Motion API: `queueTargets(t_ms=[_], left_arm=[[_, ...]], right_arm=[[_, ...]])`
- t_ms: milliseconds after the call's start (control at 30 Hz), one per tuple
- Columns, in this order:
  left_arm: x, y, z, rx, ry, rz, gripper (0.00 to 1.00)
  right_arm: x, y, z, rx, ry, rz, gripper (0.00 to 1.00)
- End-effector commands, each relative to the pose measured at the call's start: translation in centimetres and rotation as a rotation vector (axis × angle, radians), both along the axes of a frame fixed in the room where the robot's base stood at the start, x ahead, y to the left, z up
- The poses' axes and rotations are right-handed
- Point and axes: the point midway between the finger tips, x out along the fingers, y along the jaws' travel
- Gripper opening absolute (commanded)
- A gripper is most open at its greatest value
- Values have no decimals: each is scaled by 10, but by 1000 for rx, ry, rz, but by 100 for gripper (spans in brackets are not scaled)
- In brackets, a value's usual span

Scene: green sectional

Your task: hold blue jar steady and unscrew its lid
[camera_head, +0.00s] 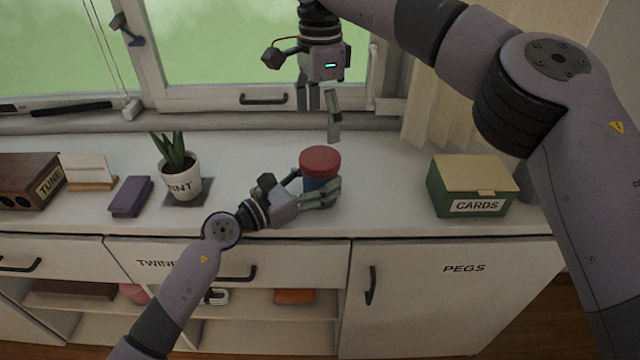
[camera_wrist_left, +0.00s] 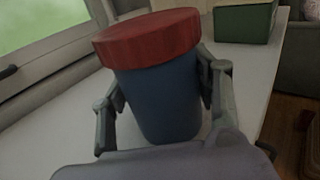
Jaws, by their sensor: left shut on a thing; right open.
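The blue jar (camera_head: 316,185) stands upright on the white cabinet top, with its red lid (camera_head: 320,160) on it. In the left wrist view the blue body (camera_wrist_left: 160,100) and the red lid (camera_wrist_left: 147,37) fill the middle. My left gripper (camera_head: 326,192) is shut on the jar's body below the lid, one finger on each side. My right gripper (camera_head: 320,118) is open and empty, pointing down above the lid and apart from it. The far side of the jar is hidden.
A potted plant (camera_head: 180,179) and a purple box (camera_head: 131,196) stand to the left on the cabinet top (camera_head: 385,200). A green cards box (camera_head: 468,188) stands to the right. The window (camera_head: 250,60) is behind. Clear surface lies between jar and cards box.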

Motion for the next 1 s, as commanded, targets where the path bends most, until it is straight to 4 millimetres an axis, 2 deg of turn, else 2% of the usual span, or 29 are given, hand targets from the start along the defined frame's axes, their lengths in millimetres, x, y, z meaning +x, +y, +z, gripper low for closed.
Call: queueTargets(t_ms=[133,200,367,1000], left_arm=[[0,0,0,1,1,0,0],[0,0,0,1,1,0,0],[0,0,0,1,1,0,0],[0,0,0,1,1,0,0]], right_arm=[[0,0,0,0,0,-10,87],[0,0,0,0,0,-42,87],[0,0,0,0,0,-242,87],[0,0,0,0,0,-1610,87]])
